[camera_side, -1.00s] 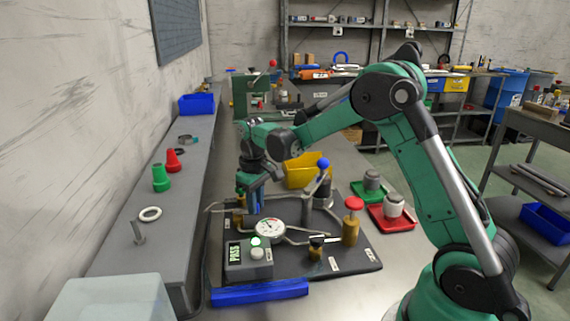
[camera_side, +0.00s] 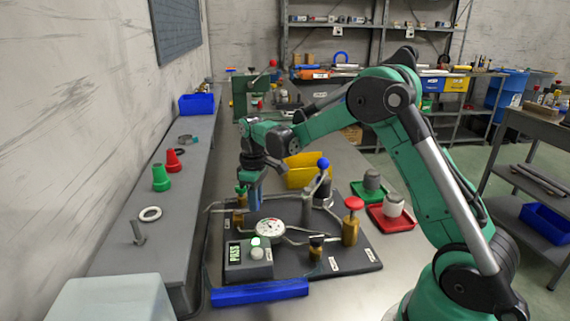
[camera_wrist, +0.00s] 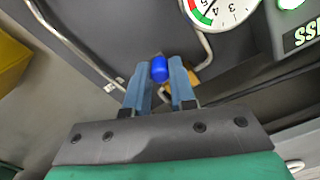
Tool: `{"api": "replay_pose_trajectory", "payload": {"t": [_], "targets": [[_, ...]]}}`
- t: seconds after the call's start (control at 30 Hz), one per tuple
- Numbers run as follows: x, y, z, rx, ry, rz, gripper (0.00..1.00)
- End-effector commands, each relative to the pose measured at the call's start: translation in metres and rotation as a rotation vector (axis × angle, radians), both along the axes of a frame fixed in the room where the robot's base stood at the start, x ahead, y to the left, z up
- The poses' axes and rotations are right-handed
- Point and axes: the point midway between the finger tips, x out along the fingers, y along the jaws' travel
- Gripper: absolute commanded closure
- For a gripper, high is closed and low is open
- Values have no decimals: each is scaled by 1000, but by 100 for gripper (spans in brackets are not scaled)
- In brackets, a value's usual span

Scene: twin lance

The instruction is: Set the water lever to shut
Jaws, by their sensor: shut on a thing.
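My gripper (camera_side: 254,208) points down over the left part of the dark valve board (camera_side: 292,270). In the wrist view its two blue fingers (camera_wrist: 160,76) are closed on a bright blue lever grip (camera_wrist: 159,68), with one finger on each side. A brass fitting (camera_wrist: 205,78) shows just beyond the right finger. In the side view the fingers hide this grip. A green knob on a brass valve (camera_side: 240,191) stands just left of the fingers. I cannot read which valve label belongs to the held grip.
A gauge (camera_side: 271,228), a box with a lit PASS display (camera_side: 248,262) and pipes lie near my fingers. A blue-ball lever (camera_side: 323,163) and a red-topped brass valve (camera_side: 354,204) stand to the right. A yellow bin (camera_side: 303,175) is behind; a blue bar (camera_side: 260,292) lies in front.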

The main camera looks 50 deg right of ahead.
Motion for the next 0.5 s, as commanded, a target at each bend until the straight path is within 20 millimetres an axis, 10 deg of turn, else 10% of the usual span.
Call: {"api": "replay_pose_trajectory", "payload": {"t": [0.13,0.5], "targets": [[1,-1,0,-2,-4,-2,48],[0,0,5,-1,-3,-2,48]]}}
